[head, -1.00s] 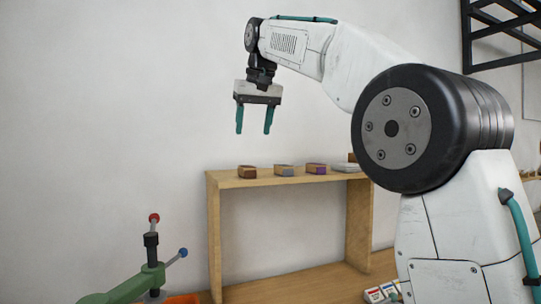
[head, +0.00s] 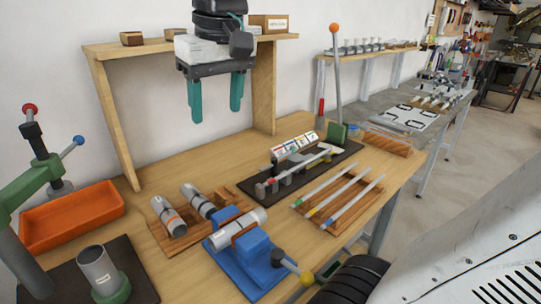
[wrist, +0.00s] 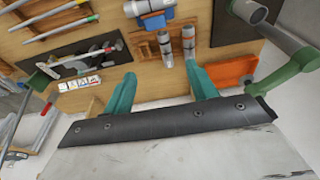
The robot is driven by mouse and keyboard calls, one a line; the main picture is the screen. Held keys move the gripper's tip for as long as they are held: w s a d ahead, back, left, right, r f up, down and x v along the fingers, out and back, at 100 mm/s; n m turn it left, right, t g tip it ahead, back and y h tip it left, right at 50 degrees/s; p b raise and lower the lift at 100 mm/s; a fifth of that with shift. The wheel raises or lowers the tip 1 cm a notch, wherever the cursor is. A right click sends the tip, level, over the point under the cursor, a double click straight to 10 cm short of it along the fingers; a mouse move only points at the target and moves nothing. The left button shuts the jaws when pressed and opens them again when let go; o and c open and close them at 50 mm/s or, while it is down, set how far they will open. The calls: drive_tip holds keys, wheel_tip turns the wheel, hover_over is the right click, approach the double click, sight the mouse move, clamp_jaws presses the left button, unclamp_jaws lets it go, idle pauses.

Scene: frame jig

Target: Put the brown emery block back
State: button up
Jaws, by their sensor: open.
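My gripper (head: 216,112) is open and empty, its teal fingers pointing down in front of the raised wooden shelf (head: 100,52). In the wrist view the gripper (wrist: 161,72) shows its fingers spread with nothing between them. A small brown block (head: 131,39) with a lighter wooden side sits at the left end of the shelf. I cannot be sure that it is the brown emery block. A second small block (head: 174,34) is to its right. My arm hides the shelf's middle. A labelled cardboard box (head: 275,24) stands at the right end; its print is too small to read.
The bench holds an orange tray (head: 70,215), a green press (head: 40,185), a wooden rack with metal cylinders (head: 180,235), a blue fixture (head: 245,265), a dark jig with a lever (head: 300,170) and a rack of rods (head: 340,200). Bare bench lies under the shelf.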

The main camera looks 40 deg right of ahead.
drive_tip(key=s+f, duration=1.2)
drive_tip(key=f, duration=0.3)
drive_tip(key=shift+s+d+g, duration=0.25)
drive_tip(key=shift+s+g, duration=0.05)
drive_tip(key=shift+g, duration=0.1)
